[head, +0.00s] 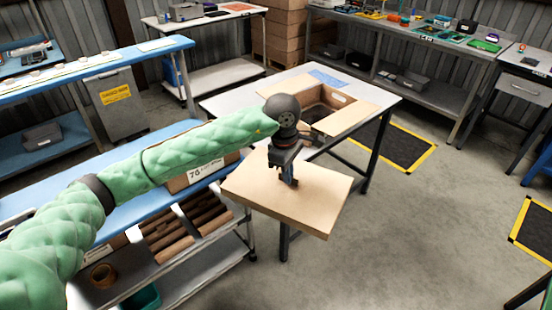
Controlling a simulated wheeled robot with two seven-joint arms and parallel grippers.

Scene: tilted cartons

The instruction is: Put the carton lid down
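The carton lid (268,200) is a flat tan cardboard piece with a shallow rim, slightly tilted. It is in front of the near edge of the white table and looks held in the air. My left gripper (290,180) reaches down onto the middle of its top and appears shut on it; the fingertips are small and partly hidden. An open carton (338,98) with a hand hole and spread flaps is at the white table (225,101), behind my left wrist, which hides part of it. My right gripper is out of view.
Yellow-edged dark mats (400,147) lie on the floor.

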